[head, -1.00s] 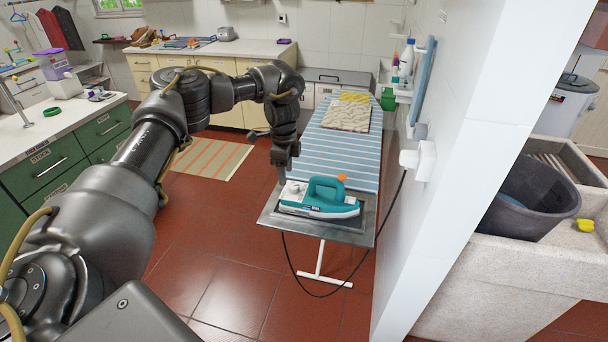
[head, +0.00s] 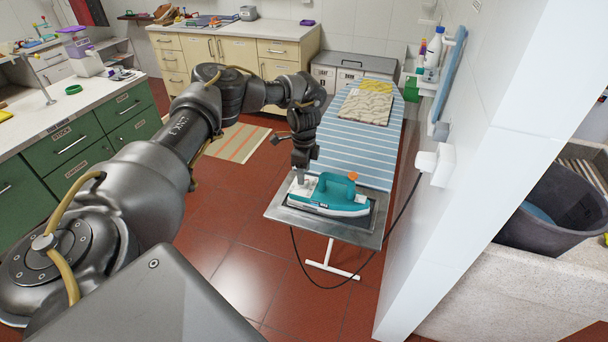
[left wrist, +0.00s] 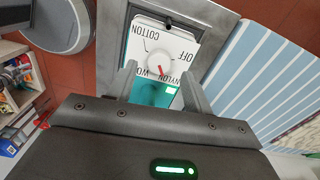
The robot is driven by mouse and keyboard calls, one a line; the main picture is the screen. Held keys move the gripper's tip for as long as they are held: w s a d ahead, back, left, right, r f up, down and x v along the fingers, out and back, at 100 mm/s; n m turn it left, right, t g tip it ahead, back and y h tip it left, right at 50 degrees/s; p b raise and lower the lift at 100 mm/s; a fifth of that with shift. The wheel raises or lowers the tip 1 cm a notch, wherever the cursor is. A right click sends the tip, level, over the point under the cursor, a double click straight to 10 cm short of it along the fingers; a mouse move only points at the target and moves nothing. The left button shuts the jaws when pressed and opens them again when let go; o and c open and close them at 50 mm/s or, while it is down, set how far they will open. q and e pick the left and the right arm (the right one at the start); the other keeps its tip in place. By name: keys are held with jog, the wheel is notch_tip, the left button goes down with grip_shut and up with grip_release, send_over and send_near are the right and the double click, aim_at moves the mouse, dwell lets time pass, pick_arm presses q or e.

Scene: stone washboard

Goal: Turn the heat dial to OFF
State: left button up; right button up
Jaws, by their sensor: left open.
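A teal and white iron (head: 328,194) rests on the metal plate (head: 366,235) at the near end of the blue-striped ironing board. Its heat dial (left wrist: 160,64) is a round white knob with a red pointer in the left wrist view. Labels around it read COTTON, OFF and NYLON, with another label partly hidden. The pointer is at the lower side of the knob, away from OFF. My left gripper (left wrist: 158,88) is open, with its fingertips on either side of the lower edge of the dial area. In the head view the left gripper (head: 300,176) points down at the iron's left end. My right gripper is not in view.
The ironing board (head: 358,150) holds a folded cloth (head: 364,106). A white wall stands close at the right, with a wall box (head: 436,164) and a dark cord hanging beside it. Open red floor lies left of the board.

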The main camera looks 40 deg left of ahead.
pick_arm(q)
jog(key=shift+f, duration=1.5)
jog(key=c, duration=1)
